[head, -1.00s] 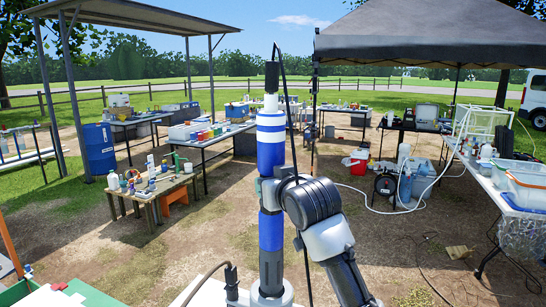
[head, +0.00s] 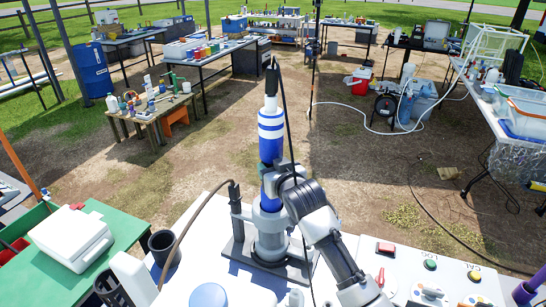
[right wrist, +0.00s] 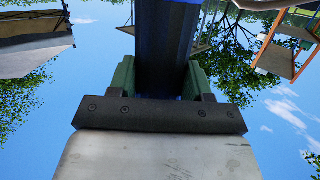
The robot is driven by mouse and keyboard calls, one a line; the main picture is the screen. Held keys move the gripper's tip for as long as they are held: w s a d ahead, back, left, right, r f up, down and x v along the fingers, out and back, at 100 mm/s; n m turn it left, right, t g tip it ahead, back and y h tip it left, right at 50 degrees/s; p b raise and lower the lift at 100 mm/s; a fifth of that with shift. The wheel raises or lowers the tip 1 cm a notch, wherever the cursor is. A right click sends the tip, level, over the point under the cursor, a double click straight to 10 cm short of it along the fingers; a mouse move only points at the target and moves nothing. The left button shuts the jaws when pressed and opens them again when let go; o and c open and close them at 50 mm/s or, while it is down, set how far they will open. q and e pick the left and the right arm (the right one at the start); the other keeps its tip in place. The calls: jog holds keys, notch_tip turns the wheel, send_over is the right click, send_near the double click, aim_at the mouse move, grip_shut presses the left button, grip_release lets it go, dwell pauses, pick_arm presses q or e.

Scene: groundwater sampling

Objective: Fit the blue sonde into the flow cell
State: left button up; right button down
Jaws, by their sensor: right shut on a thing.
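The blue sonde (head: 270,140) stands upright, with white bands, a white upper part and a black cable at its top. My right gripper (head: 274,184) is shut on its blue body below the bands. In the right wrist view the green finger pads lie on either side of the dark sonde body (right wrist: 168,45). The flow cell (head: 269,236), a grey-white cylinder on a dark base plate, is directly below the gripper. The sonde's lower end goes down into the top ring of the cell and is hidden there; whether it is fully seated I cannot tell. My left gripper is not in view.
The white bench top (head: 216,207) carries the cell, a dark cable at left, a black cup (head: 163,246), and buttons with a red switch (head: 386,248) at right. A green table with a white case (head: 72,239) stands left.

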jog(key=shift+f, duration=1.3)
jog(key=c, duration=0.9)
grip_release()
jog(key=shift+f, duration=0.25)
jog(key=o, duration=0.4)
jog(key=shift+s, duration=0.15)
jog(key=shift+d, duration=0.1)
